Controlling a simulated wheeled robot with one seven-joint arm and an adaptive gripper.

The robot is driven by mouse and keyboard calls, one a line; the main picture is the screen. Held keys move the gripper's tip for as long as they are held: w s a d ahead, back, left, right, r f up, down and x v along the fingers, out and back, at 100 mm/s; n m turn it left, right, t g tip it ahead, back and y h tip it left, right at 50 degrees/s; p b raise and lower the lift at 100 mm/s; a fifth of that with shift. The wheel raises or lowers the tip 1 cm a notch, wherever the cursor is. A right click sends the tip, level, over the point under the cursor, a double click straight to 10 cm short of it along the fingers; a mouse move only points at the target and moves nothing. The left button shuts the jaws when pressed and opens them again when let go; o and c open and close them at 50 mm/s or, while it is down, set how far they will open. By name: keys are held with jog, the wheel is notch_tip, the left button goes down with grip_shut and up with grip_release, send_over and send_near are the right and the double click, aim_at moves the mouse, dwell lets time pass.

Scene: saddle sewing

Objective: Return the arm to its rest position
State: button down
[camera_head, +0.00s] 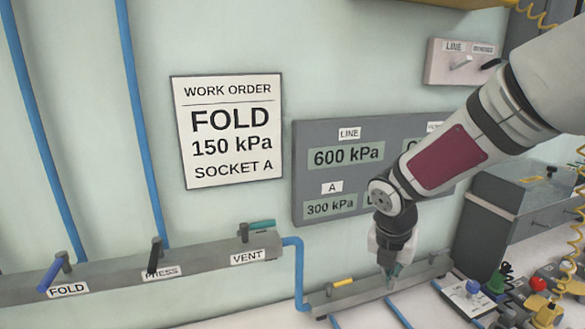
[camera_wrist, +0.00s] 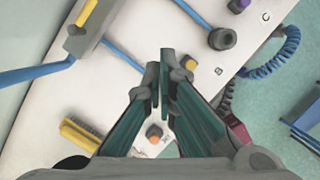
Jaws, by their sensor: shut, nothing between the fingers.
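My arm (camera_head: 455,150) reaches down from the upper right in the head view, in front of the grey gauge panel. My gripper (camera_head: 390,272) points down just above the bench, close to the small grey manifold at the wall. In the wrist view my gripper (camera_wrist: 163,88) shows two green-sided fingers with dark tips close together. It is shut and holds nothing. The arm hides part of the gauge panel's right side.
A manifold (camera_head: 350,296) with a yellow lever lies beneath my gripper. A rail (camera_head: 205,262) with FOLD, PRESS and VENT levers runs along the wall at left. A work order sign (camera_head: 228,130) reads FOLD 150 kPa SOCKET A. A yellow brush (camera_wrist: 80,134) lies on the bench.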

jog(key=s+a+r+m+t+y, duration=0.1)
jog(key=s+r+m, duration=0.7)
jog(key=s+m, duration=0.3)
jog(key=s+a+r+m+t+y, duration=0.1)
jog(key=s+r+m, duration=0.7)
jog(key=m, duration=1)
jog(key=s+t, duration=0.1)
jog(key=s, duration=0.2)
jog(key=shift+s, duration=0.35)
